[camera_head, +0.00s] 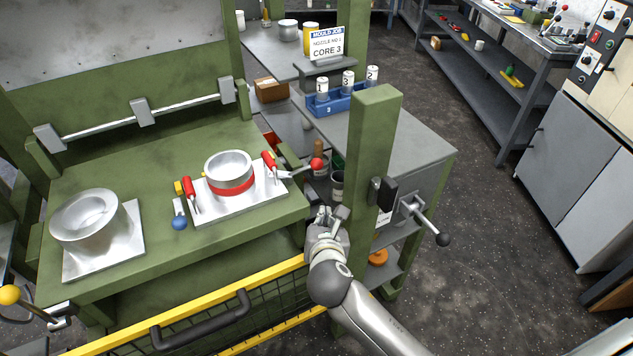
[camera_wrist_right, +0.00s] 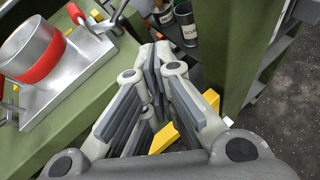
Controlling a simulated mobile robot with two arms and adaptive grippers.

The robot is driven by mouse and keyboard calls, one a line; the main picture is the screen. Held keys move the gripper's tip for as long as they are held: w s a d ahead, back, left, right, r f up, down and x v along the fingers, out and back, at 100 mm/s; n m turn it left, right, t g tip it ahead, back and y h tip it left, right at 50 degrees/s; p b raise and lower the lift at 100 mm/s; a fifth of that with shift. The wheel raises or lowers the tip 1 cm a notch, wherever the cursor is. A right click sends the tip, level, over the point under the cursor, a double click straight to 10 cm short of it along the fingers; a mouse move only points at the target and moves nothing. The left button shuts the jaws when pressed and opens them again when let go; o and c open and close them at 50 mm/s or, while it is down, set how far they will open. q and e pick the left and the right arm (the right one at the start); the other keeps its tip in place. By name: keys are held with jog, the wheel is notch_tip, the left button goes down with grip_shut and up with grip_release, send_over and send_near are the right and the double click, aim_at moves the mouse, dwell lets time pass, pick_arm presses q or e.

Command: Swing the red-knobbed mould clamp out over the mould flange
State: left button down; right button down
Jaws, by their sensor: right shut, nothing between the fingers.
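The red-knobbed clamp (camera_head: 317,164) is a metal lever at the right edge of the press table, with its red ball at the outer right end. The lever lies beside the silver mould plate (camera_head: 245,205), pointing away from the mould. The round mould (camera_head: 229,162) has a red band and stands on that plate; it also shows in the right wrist view (camera_wrist_right: 28,52). My right gripper (camera_head: 328,213) is shut and empty, below the red ball and apart from it, between the table corner and the green post. In the right wrist view its fingers (camera_wrist_right: 158,62) meet. My left gripper is out of view.
The green post (camera_head: 370,140) stands close to the right of my gripper. A yellow guard rail (camera_head: 210,305) runs along the front. Red-handled toggles (camera_head: 189,187) and a blue-knobbed clamp (camera_head: 180,222) flank the mould. A second silver mould (camera_head: 88,218) sits at left.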

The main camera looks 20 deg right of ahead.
jog(key=w+d+f+n, duration=0.1)
jog(key=w+d+n, duration=0.1)
jog(key=w, duration=1.1)
jog(key=shift+w+d+f+t, duration=0.25)
jog(key=shift+w+d+t, duration=0.15)
jog(key=shift+d, duration=0.2)
